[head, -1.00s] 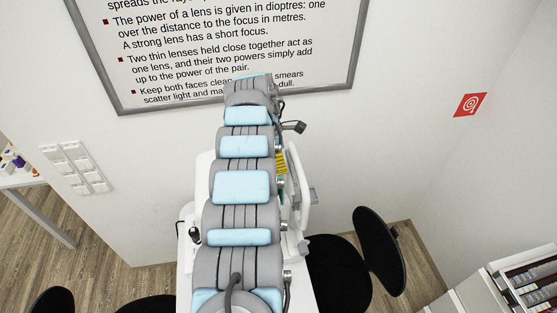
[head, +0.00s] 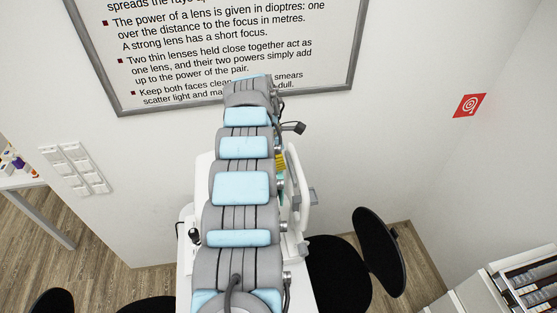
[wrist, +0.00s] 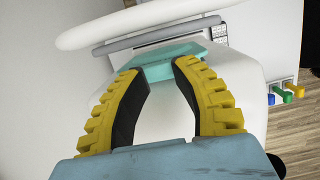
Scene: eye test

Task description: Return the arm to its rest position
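My gripper (wrist: 157,70) shows in the wrist view with two yellow ribbed fingers and black inner pads. The fingers stand apart with an empty gap between them. A teal block (wrist: 165,66) on a white device (wrist: 172,115) shows just beyond the fingertips; I cannot tell whether they touch it. In the head view my arm rises up the middle of the picture and hides most of my gripper. Only a bit of yellow finger (head: 281,162) shows at the arm's right side, above the white device (head: 299,200).
A white table (head: 188,270) stands under my arm. A black chair (head: 378,250) is to its right. A framed lens poster (head: 220,45) hangs on the wall behind. A drawer cabinet (head: 490,292) stands at lower right. Another table (head: 40,200) is at far left.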

